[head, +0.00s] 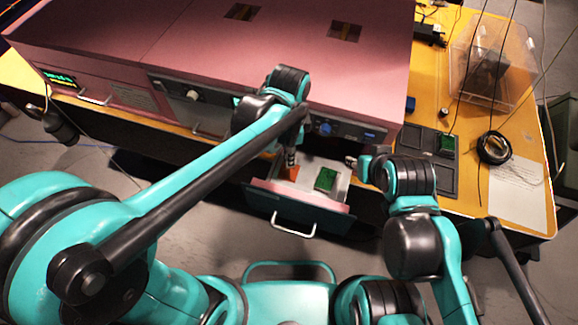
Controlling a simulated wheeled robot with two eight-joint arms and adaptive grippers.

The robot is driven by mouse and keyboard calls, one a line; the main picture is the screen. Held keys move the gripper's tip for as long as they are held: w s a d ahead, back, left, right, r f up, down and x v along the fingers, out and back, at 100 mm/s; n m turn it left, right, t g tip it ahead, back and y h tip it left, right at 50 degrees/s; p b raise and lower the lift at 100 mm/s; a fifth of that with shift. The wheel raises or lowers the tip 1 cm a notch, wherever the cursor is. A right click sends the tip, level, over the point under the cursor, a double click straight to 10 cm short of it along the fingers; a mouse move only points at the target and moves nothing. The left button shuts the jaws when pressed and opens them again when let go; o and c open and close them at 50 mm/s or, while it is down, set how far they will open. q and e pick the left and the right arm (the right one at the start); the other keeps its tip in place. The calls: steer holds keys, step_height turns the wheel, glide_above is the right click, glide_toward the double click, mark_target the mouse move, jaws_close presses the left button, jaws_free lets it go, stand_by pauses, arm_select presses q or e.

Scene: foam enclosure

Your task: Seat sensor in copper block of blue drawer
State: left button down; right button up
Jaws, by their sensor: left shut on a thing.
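The blue drawer (262,204) is pulled open below the pink enclosure, its metal handle facing me. Inside it, the orange copper block (287,174) sits at the left, beside a green circuit board (326,180). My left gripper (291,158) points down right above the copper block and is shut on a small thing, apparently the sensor. The sensor is too small and too covered by the fingers to make out, and I cannot tell whether it touches the block. My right gripper (353,162) is at the drawer's right side; its finger opening is unclear.
The pink foam enclosure (200,40) fills the back. On the yellow table at right are a clear bin (495,60), a black cable coil (494,148), a dark tray (428,145) with a green board, and a paper sheet (515,185).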

arm_select(q)
steer(key=b, duration=0.1)
glide_above(289, 172)
step_height(289, 172, down, 5)
steer(key=shift+f, duration=0.55)
steer(key=shift+f+b, duration=0.15)
steer(key=shift+b, duration=0.2)
steer(key=c, duration=1.3)
jaws_free()
steer(key=shift+o, duration=0.2)
